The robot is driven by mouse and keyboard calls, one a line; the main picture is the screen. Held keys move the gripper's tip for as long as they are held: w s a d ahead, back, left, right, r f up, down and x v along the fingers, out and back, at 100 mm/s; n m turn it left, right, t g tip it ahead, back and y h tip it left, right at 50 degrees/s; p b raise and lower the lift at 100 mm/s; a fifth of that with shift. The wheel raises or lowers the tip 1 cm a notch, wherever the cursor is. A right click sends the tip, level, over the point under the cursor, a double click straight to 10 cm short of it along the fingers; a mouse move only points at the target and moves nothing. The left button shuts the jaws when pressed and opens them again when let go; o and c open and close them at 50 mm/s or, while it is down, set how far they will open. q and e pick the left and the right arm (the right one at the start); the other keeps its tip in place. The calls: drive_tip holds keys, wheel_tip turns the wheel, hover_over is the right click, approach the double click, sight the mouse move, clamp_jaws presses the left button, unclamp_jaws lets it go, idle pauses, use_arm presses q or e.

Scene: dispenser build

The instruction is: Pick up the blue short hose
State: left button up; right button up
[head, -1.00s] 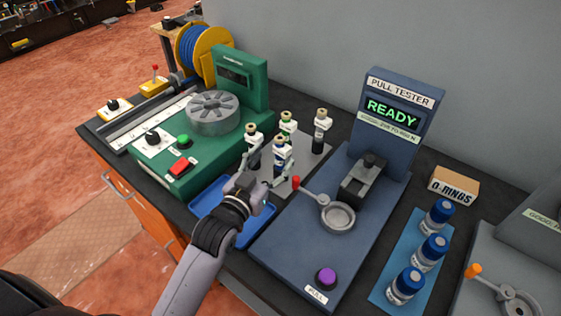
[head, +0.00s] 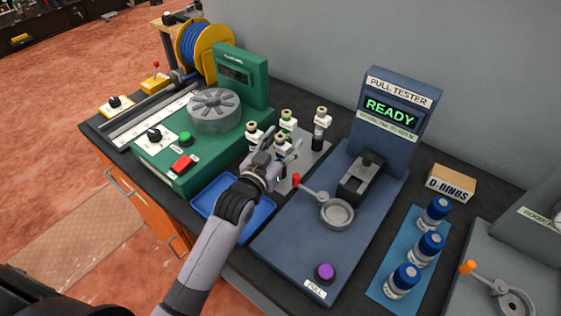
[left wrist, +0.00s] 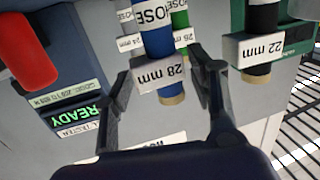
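The blue short hose (head: 280,151) stands upright with a white 28 mm tag near its top, at the front of a small group of hoses on a grey plate. My left gripper (head: 277,164) is at this hose in the head view and partly hides it. In the left wrist view the blue hose (left wrist: 157,42) appears upside down between the two spread fingers of my left gripper (left wrist: 160,76). The fingers are open on either side of the hose and its tag; I cannot tell whether either one touches it. My right gripper is not in view.
The pull tester's red-tipped lever (head: 296,180) is close at right. An empty blue tray (head: 208,188) lies below my arm.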

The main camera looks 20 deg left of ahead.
use_arm(q)
clamp_jaws()
idle(0.4)
idle(0.4)
